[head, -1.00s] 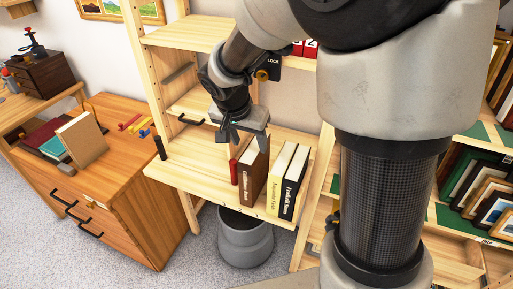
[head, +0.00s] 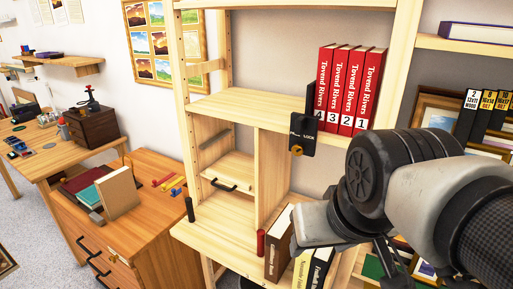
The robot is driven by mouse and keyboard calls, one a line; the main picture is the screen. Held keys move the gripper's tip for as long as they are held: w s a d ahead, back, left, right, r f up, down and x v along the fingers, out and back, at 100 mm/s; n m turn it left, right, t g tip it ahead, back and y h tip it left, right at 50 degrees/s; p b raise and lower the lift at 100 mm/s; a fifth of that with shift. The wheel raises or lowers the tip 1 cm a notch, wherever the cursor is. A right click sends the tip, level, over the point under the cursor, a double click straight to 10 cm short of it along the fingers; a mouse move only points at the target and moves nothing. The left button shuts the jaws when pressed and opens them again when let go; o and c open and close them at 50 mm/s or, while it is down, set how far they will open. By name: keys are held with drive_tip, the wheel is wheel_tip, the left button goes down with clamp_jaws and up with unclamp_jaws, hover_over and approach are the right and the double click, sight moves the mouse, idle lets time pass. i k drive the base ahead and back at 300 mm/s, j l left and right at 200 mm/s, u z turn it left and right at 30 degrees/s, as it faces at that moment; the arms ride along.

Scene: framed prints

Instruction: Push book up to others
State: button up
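A brown book (head: 280,246) stands upright on the lower shelf board (head: 222,232). To its right stand a cream book with a yellow lower spine (head: 303,270) and a black-and-white book (head: 321,266). My arm covers the upper parts of the two right-hand books. My gripper (head: 318,224) shows as a pale grey block over these books, at the end of my arm. Its fingers cannot be made out clearly, nor whether they touch a book.
Several red numbered volumes (head: 350,88) stand on the shelf above, beside a black lock plate (head: 303,135). A red cylinder (head: 260,242) stands left of the brown book. A wooden cabinet (head: 150,215) with books is at left. The left part of the lower board is clear.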

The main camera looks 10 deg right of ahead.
sight(277, 256)
drive_tip(key=i+j+z, duration=0.15)
drive_tip(key=j, duration=0.2)
drive_tip(key=i+j+z, duration=0.2)
drive_tip(key=j, duration=0.2)
drive_tip(key=j+z, duration=0.15)
drive_tip(key=j, duration=0.25)
drive_tip(key=i+j+z, duration=0.15)
drive_tip(key=j, duration=0.25)
